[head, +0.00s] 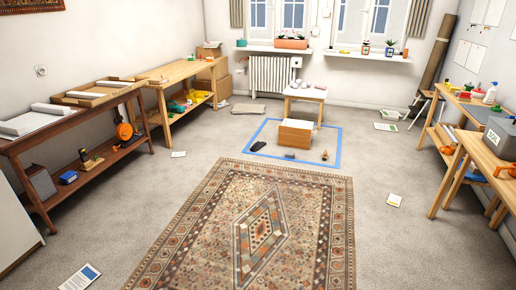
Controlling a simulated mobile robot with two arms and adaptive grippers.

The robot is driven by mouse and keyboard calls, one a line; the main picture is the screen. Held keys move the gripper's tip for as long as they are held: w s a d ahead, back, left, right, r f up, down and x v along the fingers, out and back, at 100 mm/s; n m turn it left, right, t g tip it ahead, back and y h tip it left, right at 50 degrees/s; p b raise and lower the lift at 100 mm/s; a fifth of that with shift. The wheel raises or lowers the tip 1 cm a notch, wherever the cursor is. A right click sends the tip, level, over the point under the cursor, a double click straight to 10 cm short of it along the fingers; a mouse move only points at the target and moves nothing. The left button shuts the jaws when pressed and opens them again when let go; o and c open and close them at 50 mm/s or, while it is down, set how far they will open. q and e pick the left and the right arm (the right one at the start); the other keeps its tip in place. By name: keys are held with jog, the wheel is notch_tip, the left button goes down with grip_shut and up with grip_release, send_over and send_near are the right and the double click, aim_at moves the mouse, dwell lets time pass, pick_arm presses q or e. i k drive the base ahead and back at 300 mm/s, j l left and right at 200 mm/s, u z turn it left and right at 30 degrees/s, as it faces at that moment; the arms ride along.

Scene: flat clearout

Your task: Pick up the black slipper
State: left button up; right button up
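A small dark object (258,146) that looks like the black slipper lies flat on the grey carpet. It is at the left side of a blue taped outline (338,150) on the floor, beyond the far edge of the rug. It is small in the picture, so its details cannot be made out. Nothing touches it that I can see. Neither of my grippers is in view.
A wooden box (295,133) and two small items (290,156) (325,155) stand inside the outline. A patterned rug (200,225) covers the middle floor. Tables line the left (75,115) and right (470,150). A small table (305,94) stands behind. Papers (394,200) lie about.

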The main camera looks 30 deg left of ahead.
aim_at(258, 145)
jog(key=i+j+u, duration=0.4)
jog(key=i, duration=0.4)
jog(key=i+u, duration=0.4)
jog(key=i, duration=3.1)
jog(key=j, duration=0.05)
